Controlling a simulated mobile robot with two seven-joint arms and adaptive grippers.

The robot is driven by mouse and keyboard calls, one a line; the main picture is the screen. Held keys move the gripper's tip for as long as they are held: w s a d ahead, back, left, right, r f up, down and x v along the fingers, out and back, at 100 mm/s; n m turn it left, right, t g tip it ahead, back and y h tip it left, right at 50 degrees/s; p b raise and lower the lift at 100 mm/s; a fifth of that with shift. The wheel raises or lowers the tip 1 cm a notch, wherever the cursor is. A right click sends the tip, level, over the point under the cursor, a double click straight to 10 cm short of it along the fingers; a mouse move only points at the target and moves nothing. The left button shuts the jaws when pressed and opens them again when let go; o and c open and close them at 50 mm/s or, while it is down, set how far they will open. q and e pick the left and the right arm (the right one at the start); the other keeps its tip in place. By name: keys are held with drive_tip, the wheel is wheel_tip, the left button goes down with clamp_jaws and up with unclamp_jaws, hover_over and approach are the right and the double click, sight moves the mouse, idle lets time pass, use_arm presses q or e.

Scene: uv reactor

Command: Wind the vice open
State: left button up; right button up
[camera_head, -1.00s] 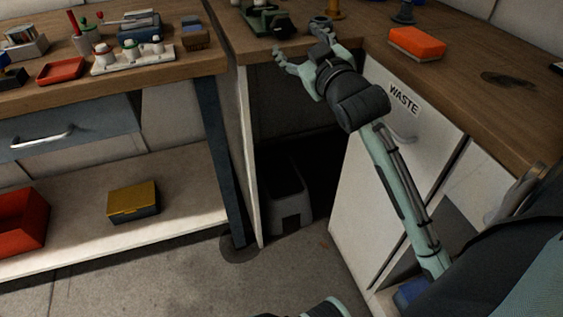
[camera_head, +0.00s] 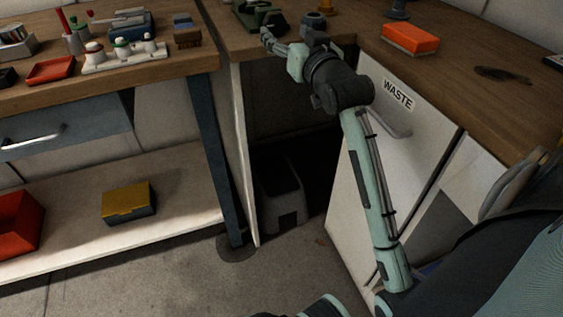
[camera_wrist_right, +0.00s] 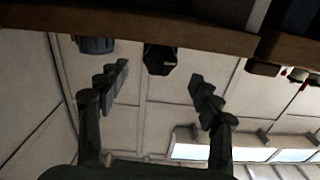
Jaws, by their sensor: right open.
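The vice appears to be the dark green metal body (camera_head: 258,15) on the wooden bench at the top of the head view, cut by the frame edge. Its handle cannot be made out clearly. My right gripper (camera_head: 268,38) is at the bench's front edge, just in front of the vice and a little below it in the picture. In the right wrist view my right gripper (camera_wrist_right: 158,85) has its two fingers spread, with nothing between the tips. A dark angular object (camera_wrist_right: 160,59) shows beyond and between them, apart from the fingers. My left gripper is not in view.
An orange-topped box (camera_head: 410,38) and a dark flat item (camera_head: 503,75) lie on the right bench (camera_head: 460,85). The left bench holds a white rack (camera_head: 125,57), a red tray (camera_head: 50,70) and a brown brush-like block (camera_head: 187,38). A WASTE cabinet (camera_head: 385,155) stands below my right arm.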

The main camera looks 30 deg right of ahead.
drive_tip(key=s+a+f+n+g, duration=0.1)
drive_tip(key=s+f+g, duration=0.1)
drive_tip(key=f, duration=0.7)
drive_tip(key=s+a+f+g+y, duration=0.1)
drive_tip(key=a+f+g, duration=0.1)
drive_tip(key=f, duration=0.8)
drive_tip(key=s+a+f+n+g+y, duration=0.1)
drive_tip(key=s+a+f+g, duration=0.1)
drive_tip(key=f, duration=0.8)
drive_tip(key=shift+s+a+n+g+b, duration=0.15)
drive_tip(key=shift+s+n+g+b, duration=0.2)
drive_tip(key=shift+g, duration=0.25)
drive_tip(key=shift+c, duration=0.4)
